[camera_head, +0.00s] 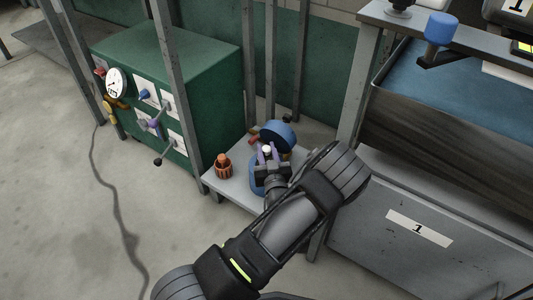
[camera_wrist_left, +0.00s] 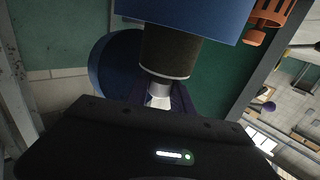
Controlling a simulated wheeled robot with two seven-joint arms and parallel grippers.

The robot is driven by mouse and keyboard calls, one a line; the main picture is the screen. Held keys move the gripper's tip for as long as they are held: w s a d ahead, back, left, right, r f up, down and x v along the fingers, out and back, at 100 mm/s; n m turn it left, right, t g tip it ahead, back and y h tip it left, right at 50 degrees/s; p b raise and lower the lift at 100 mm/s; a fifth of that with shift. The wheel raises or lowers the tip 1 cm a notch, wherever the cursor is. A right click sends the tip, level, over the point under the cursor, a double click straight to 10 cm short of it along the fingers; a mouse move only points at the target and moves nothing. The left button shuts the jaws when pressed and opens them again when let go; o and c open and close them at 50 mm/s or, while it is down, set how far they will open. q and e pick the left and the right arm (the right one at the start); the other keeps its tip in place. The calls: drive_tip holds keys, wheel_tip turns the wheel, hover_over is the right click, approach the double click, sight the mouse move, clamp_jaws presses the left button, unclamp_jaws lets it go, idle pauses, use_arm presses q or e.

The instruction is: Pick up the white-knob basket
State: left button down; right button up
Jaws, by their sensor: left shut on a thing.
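The white-knob basket is mostly hidden behind my gripper in the head view; a blue part of it (camera_head: 256,187) shows on the small grey shelf (camera_head: 235,190). In the left wrist view its blue body (camera_wrist_left: 195,14), dark neck and white knob (camera_wrist_left: 159,95) show close up. My left gripper (camera_head: 268,155) reaches in over the basket, its purple fingers on either side of the white knob. In the left wrist view the fingers (camera_wrist_left: 159,101) are shut on that knob. I cannot tell whether the basket is clear of the shelf. My right gripper is not in view.
An orange basket (camera_head: 223,168) stands on the shelf, left of my gripper. A blue round object (camera_head: 278,136) is just behind. Grey posts (camera_head: 185,90) rise around the shelf. A green cabinet (camera_head: 195,55) is left, a grey sink unit (camera_head: 440,190) right.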

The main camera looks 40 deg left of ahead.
use_arm(q)
drive_tip(key=r, duration=0.1)
drive_tip(key=r+p, duration=0.1)
drive_tip(key=r, duration=0.1)
drive_tip(key=shift+s+d, duration=0.15)
drive_tip(key=shift+d, duration=0.05)
drive_tip(key=p+v, duration=0.3)
drive_tip(key=v, duration=1.4)
drive_tip(key=shift+d+f+p, duration=0.15)
drive_tip(key=shift+d+p, duration=0.05)
drive_tip(key=shift+p, duration=0.15)
drive_tip(key=shift+s, duration=0.1)
